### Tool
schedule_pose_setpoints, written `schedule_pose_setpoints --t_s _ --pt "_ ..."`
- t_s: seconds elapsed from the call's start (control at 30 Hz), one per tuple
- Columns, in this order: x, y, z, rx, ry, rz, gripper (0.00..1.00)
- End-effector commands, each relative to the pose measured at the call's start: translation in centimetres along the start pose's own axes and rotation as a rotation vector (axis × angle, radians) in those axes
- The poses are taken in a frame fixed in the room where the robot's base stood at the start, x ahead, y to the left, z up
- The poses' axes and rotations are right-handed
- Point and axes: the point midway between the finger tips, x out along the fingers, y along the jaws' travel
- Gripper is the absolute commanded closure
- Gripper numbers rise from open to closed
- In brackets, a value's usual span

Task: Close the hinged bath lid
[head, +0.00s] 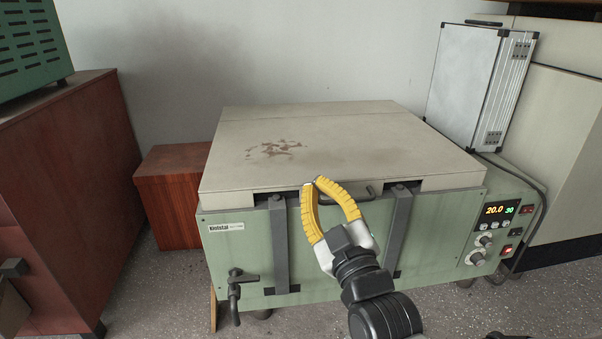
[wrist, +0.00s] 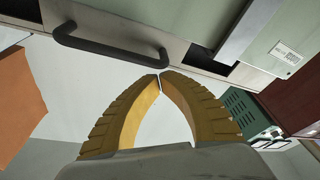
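The bath (head: 340,250) is a pale green box with a control panel at its right. Its beige hinged lid (head: 350,145) lies flat over the top, with brown stains on it, and looks down along the whole front edge. A dark bar handle (head: 362,193) is at the middle of the front edge; it also shows in the wrist view (wrist: 105,50). My gripper (head: 316,182) has two yellow ribbed fingers with their tips together and nothing between them. The tips are at the lid's front edge, just left of the handle; I cannot tell whether they touch it.
Two dark grey straps (head: 279,245) run down the bath's front. A tap (head: 236,290) sticks out at lower left. A silver case (head: 470,85) stands behind the right end. A red-brown cabinet (head: 75,200) is at left and a wooden box (head: 172,195) beside the bath. The lid top is clear.

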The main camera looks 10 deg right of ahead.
Motion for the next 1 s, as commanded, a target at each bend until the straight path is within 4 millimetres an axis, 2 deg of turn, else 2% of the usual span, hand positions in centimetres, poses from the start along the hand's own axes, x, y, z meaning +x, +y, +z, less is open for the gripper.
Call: schedule_pose_setpoints --t_s 0.1,0.33,0.8,1.0 --pt "-0.3 -0.7 1.1 0.0 0.0 0.0 1.0" --pt "-0.5 -1.0 1.7 0.0 -0.001 0.0 1.0" --pt "-0.4 -0.9 1.6 0.0 -0.002 -0.001 1.0" --pt "0.6 -0.1 0.3 0.0 -0.001 0.0 1.0"
